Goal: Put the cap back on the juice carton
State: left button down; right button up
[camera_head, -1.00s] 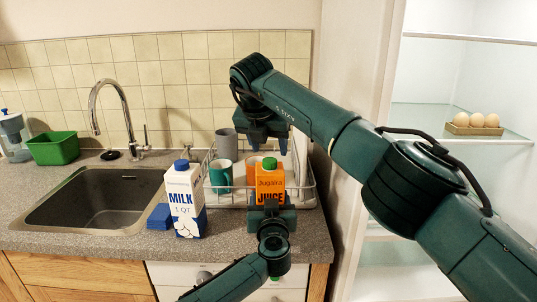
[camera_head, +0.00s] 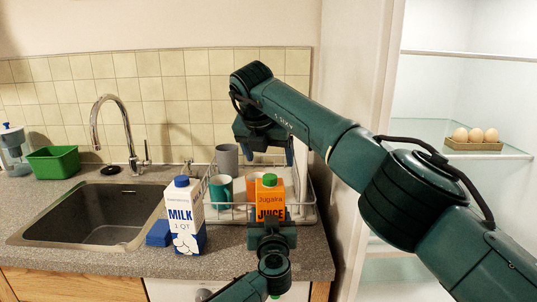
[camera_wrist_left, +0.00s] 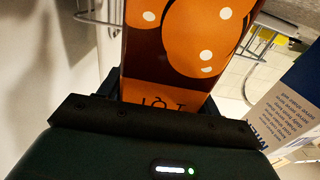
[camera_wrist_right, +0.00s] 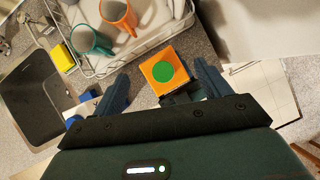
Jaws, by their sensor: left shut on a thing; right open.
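The orange juice carton (camera_head: 269,200) stands upright at the counter's front edge, with its green cap (camera_head: 270,180) on top. My left gripper (camera_head: 270,232) is shut on the carton's lower part; the carton also fills the left wrist view (camera_wrist_left: 185,40). My right gripper (camera_head: 265,155) is open and empty above and slightly behind the carton, fingers pointing down. In the right wrist view the green cap (camera_wrist_right: 163,71) and orange carton top (camera_wrist_right: 185,66) show between and beyond the open fingers (camera_wrist_right: 165,85). Whether the cap is fully seated cannot be told.
A milk carton (camera_head: 185,215) with a blue cap stands left of the juice, beside a blue sponge (camera_head: 159,234). A dish rack (camera_head: 308,212) with cups stands behind. The sink (camera_head: 95,212) is at left; an open fridge with eggs (camera_head: 475,135) is at right.

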jog(key=v, duration=1.2)
pick_arm(q)
jog(key=shift+c, duration=1.2)
grip_release()
pick_arm(e)
jog(key=shift+w, duration=0.1)
pick_arm(q)
jog(key=s+p, duration=0.1)
jog(key=s, duration=1.2)
jog(key=shift+d+p, duration=0.3)
jog(key=shift+d, duration=0.05)
pick_arm(e)
jog(key=shift+r, duration=0.8)
